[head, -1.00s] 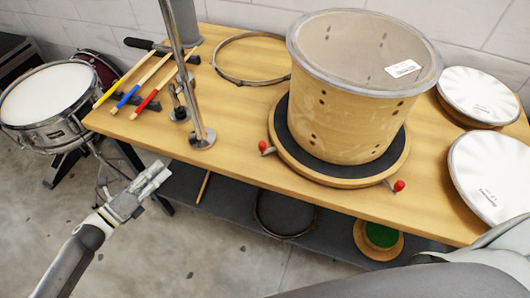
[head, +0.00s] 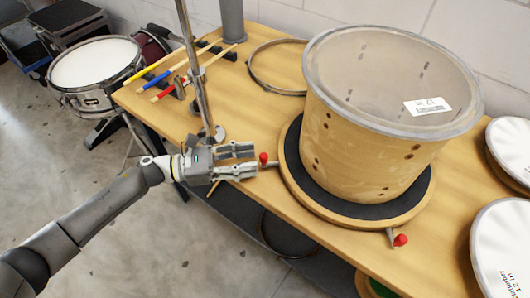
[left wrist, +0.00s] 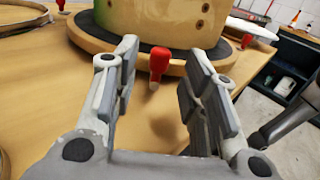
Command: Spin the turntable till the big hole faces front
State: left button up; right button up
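The turntable (head: 291,186) is a round wooden disc with a dark top on the bench. A wooden drum shell (head: 350,150) with a clear head and a white label stands on it. Small dark holes show in the shell's side; I cannot tell a big one. A red-tipped peg (head: 264,159) sticks out at the turntable's left, and another red-tipped peg (head: 399,240) at the front right. My left gripper (head: 256,161) is at the left peg. In the left wrist view the open fingers (left wrist: 160,85) stand either side of the red knob (left wrist: 159,60). My right gripper is out of view.
A metal stand pole (head: 197,85) rises behind my left gripper. Coloured sticks (head: 180,70) and a hoop (head: 262,70) lie at the back left. Drum heads (head: 505,245) lie at the right edge. A snare drum (head: 95,65) stands left of the bench.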

aim_at(264, 158)
pick_arm(q)
jog(key=d, duration=0.4)
jog(key=shift+w+d+p, duration=0.2)
jog(key=shift+w+p, duration=0.2)
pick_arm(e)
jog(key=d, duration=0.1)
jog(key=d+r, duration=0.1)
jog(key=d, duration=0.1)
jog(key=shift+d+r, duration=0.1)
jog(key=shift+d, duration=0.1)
pick_arm(q)
jog(key=c, duration=0.6)
grip_shut()
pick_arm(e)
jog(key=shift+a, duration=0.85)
